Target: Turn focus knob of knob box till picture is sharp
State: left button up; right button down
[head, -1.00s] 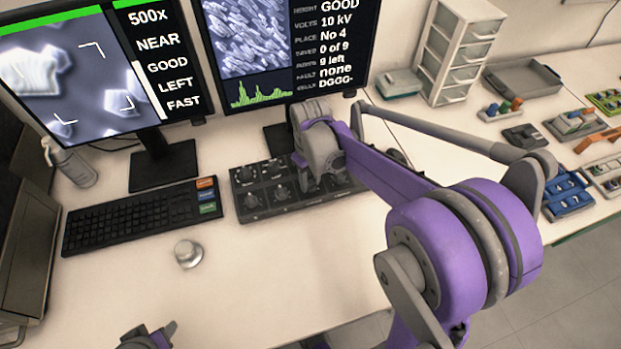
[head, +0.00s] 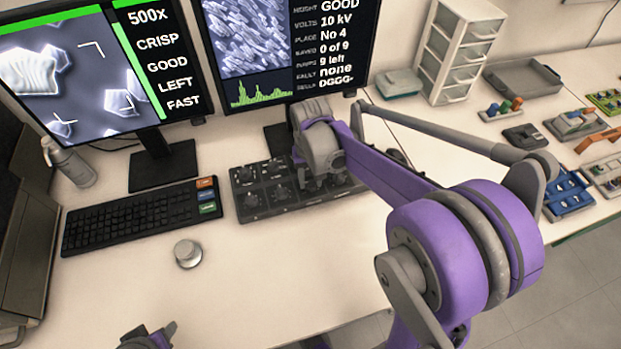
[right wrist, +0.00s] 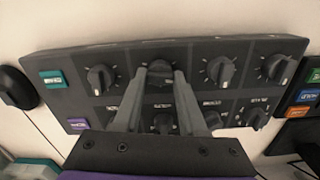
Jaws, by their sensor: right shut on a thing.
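The dark knob box (head: 262,198) lies on the desk in front of the monitors, with two rows of knobs. My right gripper (right wrist: 160,76) is shut on one knob (right wrist: 160,82) of the box; its label is too small to read. In the head view my right arm hides this knob and much of the box's right part. The left monitor (head: 85,85) shows pale grains with clear edges and reads 500x, CRISP, GOOD, LEFT, FAST. My left gripper (head: 150,338) shows only partly at the bottom edge, away from the box.
Neighbouring knobs (right wrist: 219,70) stand close on the right of the held one in the right wrist view. A keyboard (head: 140,216) lies left of the box, with a round silver knob (head: 187,253) in front. Drawers (head: 458,50) stand at the back right.

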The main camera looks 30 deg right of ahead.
aim_at(310, 182)
dwell(0.4)
jog(key=shift+c, duration=2.3)
grip_release()
notch_tip(310, 182, up, 11)
jog(key=p, duration=0.1)
jog(key=shift+f, duration=0.1)
